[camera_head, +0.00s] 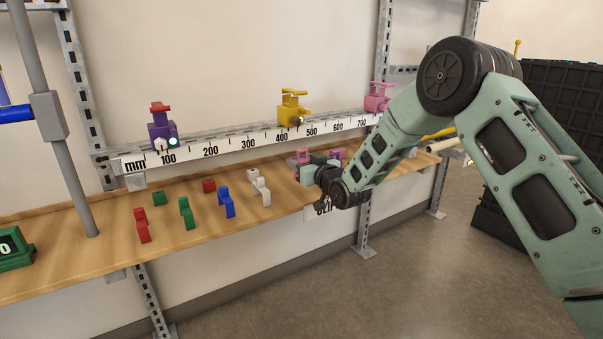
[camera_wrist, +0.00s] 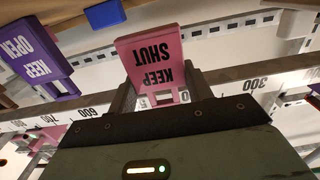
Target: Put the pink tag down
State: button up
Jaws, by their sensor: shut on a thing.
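The pink tag (camera_wrist: 150,55), lettered "KEEP SHUT", is between the two fingers of my gripper (camera_wrist: 157,92) in the wrist view, and its lettering reads upside down there. My gripper is shut on it. In the head view, the pink tag (camera_head: 301,155) shows as a small pink patch at my gripper (camera_head: 303,171), over the right part of the wooden shelf (camera_head: 110,240). My wrist hides part of that area. I cannot tell whether the tag touches the shelf.
A purple "KEEP OPEN" tag (camera_wrist: 32,55) is close by on the left in the wrist view. Behind runs a millimetre scale (camera_head: 230,142) with purple (camera_head: 163,132), yellow (camera_head: 291,108) and pink (camera_head: 376,98) valve-like blocks. Several coloured clips stand on the shelf left of my gripper.

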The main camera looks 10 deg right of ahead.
jog(key=shift+w+a+f, duration=0.15)
jog(key=shift+w, duration=0.2)
jog(key=shift+f, duration=1.55)
jog(key=shift+b, duration=0.3)
jog(key=shift+s+f, duration=0.1)
jog(key=shift+f, duration=0.15)
jog(key=o, duration=0.9)
jog(key=shift+o, duration=0.2)
jog(key=shift+r, duration=0.1)
